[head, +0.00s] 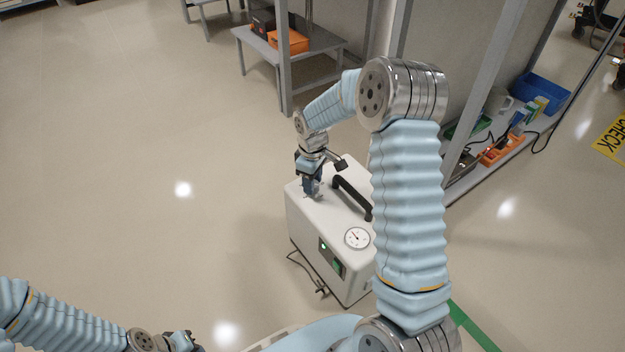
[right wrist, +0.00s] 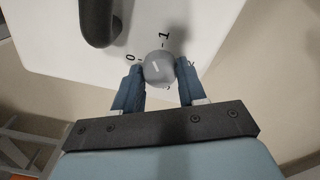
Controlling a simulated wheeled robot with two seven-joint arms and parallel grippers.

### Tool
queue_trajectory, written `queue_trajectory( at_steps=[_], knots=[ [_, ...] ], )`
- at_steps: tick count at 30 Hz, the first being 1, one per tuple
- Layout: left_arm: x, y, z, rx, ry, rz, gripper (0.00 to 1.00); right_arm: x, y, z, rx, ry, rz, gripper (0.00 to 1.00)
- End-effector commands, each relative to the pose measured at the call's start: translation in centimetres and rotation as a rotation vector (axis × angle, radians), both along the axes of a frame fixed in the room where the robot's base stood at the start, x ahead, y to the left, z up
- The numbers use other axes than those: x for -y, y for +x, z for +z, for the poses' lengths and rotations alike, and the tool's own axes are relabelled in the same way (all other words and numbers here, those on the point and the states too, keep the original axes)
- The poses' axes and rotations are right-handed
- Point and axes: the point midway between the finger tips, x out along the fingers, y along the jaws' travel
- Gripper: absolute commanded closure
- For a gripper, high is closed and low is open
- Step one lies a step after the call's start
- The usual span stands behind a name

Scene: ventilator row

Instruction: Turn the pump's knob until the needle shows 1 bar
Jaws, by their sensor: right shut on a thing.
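The pump (head: 330,232) is a white box on the floor with a black handle (head: 352,196) on top. A round gauge (head: 357,238) is set near its front edge; its needle is too small to read surely. My left gripper (head: 184,341) is low at the bottom edge, away from the pump.
A green-lit switch (head: 324,245) is on the pump's front, and a cable (head: 306,271) lies beside it. A shelf with an orange bin (head: 288,41) stands behind. A low shelf with a blue crate (head: 542,92) is at the right. The floor at left is clear.

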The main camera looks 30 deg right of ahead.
Motion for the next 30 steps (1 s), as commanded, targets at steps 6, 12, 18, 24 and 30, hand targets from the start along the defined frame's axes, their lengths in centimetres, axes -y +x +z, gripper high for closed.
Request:
queue_trajectory(
  at_steps=[6,12,18,24,30],
  knots=[
    [0.0,0.0,0.0,0.0,0.0,0.0,1.0,0.0,0.0,0.0,0.001,0.001,0.002,0.36],
    [0.0,0.0,0.0,0.0,0.0,0.0,1.0,0.0,0.0,0.0,0.0,0.0,0.003,0.34],
    [0.0,0.0,0.2,0.0,0.0,0.0,1.0,0.0,0.1,0.9,0.003,-0.001,0.003,0.34],
    [-0.1,0.0,1.1,0.001,0.002,0.002,1.0,0.0,0.2,5.2,0.006,-0.001,0.003,0.34],
    [-0.2,0.1,1.9,0.003,0.005,0.002,1.0,0.0,0.1,10.0,0.005,0.0,0.003,0.34]
  ],
)
